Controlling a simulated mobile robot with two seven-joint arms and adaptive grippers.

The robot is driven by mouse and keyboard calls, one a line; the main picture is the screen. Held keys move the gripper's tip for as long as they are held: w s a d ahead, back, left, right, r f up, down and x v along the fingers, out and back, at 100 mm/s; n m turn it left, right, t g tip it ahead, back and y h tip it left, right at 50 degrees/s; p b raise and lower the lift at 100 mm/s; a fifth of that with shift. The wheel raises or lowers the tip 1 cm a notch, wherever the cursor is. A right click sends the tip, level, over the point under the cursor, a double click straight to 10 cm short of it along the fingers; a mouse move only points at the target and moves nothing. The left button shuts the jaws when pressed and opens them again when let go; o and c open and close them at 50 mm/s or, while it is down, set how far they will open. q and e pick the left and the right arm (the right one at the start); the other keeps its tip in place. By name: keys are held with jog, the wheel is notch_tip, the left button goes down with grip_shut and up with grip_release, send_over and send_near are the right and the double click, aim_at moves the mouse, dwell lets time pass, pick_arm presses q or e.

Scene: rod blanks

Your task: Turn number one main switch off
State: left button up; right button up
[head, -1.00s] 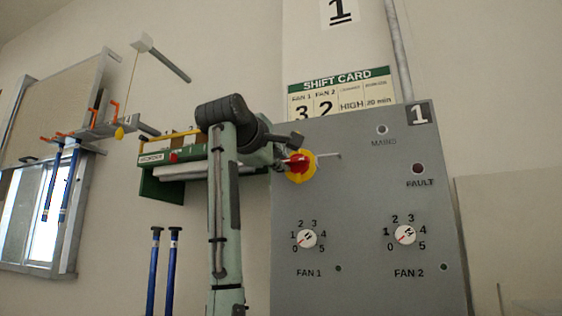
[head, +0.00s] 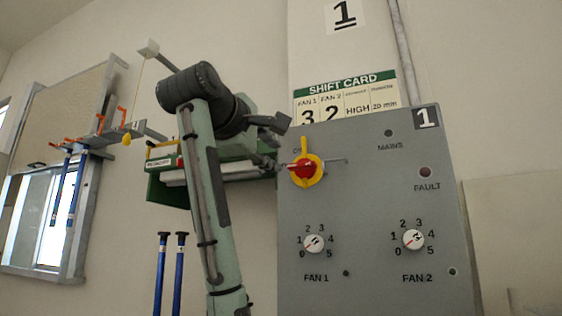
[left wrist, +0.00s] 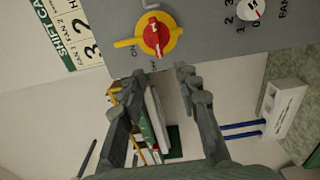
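The number one main switch is a red knob on a yellow plate (head: 313,174) at the panel's upper left. Its red handle lies level, and a yellow tab points up beside the ON mark. In the left wrist view the switch (left wrist: 153,36) lies just beyond my fingertips, and the handle lines up with what looks like the OFF mark. The mains lamp (head: 388,133) looks dark grey. My left gripper (head: 274,142) is left of the switch, open and empty; its two spread fingers show in the left wrist view (left wrist: 160,72). My right gripper is out of view.
The grey panel 1 (head: 375,280) also carries a fault lamp (head: 425,172), the fan 1 dial (head: 314,243) and the fan 2 dial (head: 413,240). A shift card (head: 345,97) is above. A green rack (head: 163,190) and blue rods (head: 160,270) are left, behind my arm.

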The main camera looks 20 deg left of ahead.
pick_arm(q)
jog(key=shift+s, duration=1.6)
jog(key=shift+f, duration=0.1)
